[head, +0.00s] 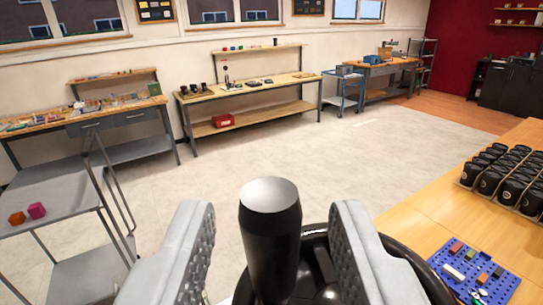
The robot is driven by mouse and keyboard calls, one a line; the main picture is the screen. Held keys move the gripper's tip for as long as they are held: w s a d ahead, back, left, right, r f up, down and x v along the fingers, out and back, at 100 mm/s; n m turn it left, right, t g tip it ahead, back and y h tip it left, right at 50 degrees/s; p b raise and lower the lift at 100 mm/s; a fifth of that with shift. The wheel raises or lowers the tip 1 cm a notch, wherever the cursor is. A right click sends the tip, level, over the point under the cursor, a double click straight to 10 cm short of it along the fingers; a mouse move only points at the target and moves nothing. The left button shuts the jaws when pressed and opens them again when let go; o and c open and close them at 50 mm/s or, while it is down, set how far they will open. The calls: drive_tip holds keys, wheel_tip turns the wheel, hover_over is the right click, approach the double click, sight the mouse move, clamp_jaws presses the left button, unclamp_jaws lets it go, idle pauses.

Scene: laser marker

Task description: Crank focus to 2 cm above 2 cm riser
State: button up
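A black crank handle (270,225) with a grey flat top stands upright in the lower middle of the view. Behind and below it is a black round handwheel (408,268), partly covered by the handle and my right finger. My gripper (271,225) has one grey ribbed finger on each side of the handle. A gap shows between the handle and each finger, so the gripper looks open around it. The laser head, the riser and any focus scale do not show in this view.
At right, a wooden table (437,212) holds several black mugs (505,180) and a blue pegboard tray (472,273) with small pieces. At left, a grey cart (55,200) carries two small cubes (27,214). Workbenches (250,88) line the far wall. The floor between is clear.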

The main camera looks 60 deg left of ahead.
drive_tip(key=shift+x, duration=1)
clamp_jaws()
drive_tip(key=shift+g, duration=0.3)
drive_tip(key=n+g+y, duration=0.1)
drive_tip(key=g, duration=0.1)
drive_tip(key=d+n+g+y, duration=0.1)
drive_tip(key=n+g, duration=0.1)
drive_tip(key=shift+s+n+g, duration=0.15)
drive_tip(key=shift+n+g, duration=0.15)
drive_tip(key=shift+s+d+n+g, duration=0.1)
drive_tip(key=shift+d+n+g, duration=0.1)
drive_tip(key=shift+n+g, duration=1)
drive_tip(key=shift+s+d+n+g, duration=0.15)
drive_tip(key=shift+n+g, duration=0.55)
drive_tip(key=shift+g, duration=0.9)
drive_tip(key=shift+d+n+g, duration=0.1)
drive_tip(key=shift+n+g, duration=0.2)
drive_tip(key=shift+g, duration=0.2)
